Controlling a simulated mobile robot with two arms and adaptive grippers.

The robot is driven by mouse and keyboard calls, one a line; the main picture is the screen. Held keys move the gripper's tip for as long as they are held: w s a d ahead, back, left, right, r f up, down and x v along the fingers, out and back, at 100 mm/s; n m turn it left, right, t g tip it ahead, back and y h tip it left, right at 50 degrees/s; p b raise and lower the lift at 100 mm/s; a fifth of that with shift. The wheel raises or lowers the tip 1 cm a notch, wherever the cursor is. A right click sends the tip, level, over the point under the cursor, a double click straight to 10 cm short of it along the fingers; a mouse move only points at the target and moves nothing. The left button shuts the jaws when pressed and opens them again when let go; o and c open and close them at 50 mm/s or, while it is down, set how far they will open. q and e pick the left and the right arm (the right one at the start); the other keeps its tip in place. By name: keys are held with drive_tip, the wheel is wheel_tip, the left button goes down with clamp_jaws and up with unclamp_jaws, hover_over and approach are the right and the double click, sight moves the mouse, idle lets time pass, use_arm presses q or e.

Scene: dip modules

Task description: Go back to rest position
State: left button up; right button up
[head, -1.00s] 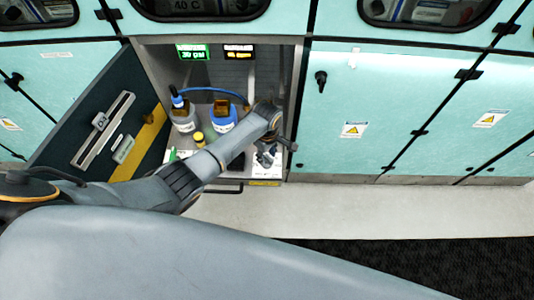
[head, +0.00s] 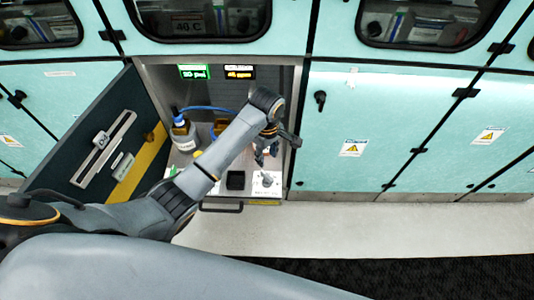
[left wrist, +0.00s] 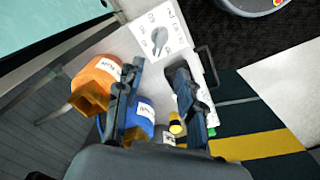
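My left gripper (head: 267,156) hangs in the open cabinet bay, above the right part of its shelf. In the left wrist view its two dark fingers (left wrist: 156,95) are spread apart with nothing held between them. A small grey object (head: 267,180) lies on a white printed sheet (head: 262,190); it also shows in the left wrist view (left wrist: 158,38), clear of the fingers. My right gripper is in neither view.
Bottles stand in the bay: one with a blue cap (head: 184,135), a blue one (left wrist: 140,112) and an orange one (left wrist: 97,78). A black square holder (head: 235,180) sits on the shelf. The dark door (head: 95,140) stands open at left. Closed cabinets (head: 400,120) line the right.

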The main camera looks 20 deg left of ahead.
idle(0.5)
use_arm(q)
drive_tip(key=s+a+r+m+t, duration=0.25)
drive_tip(key=s+m, duration=0.45)
drive_tip(key=s, duration=0.5)
drive_tip(key=s+a+r+m+t, duration=0.1)
drive_tip(key=s+a+r+m, duration=0.15)
drive_tip(key=s+m, duration=0.75)
drive_tip(key=s+f+n+g+b, duration=0.1)
drive_tip(key=s+f+b, duration=0.1)
drive_tip(key=f, duration=1.3)
drive_tip(key=s+f+n+b, duration=0.1)
drive_tip(key=s+f+n, duration=0.15)
drive_tip(key=f, duration=1.25)
drive_tip(key=s+a+f+m+g+b, duration=0.1)
drive_tip(key=s+a+f+b, duration=0.1)
drive_tip(key=s+f, duration=1.4)
wheel_tip(320, 180, down, 2)
drive_tip(key=shift+s+a+f+b, duration=0.1)
drive_tip(key=shift+s+a+b, duration=0.25)
drive_tip(key=shift+a, duration=0.35)
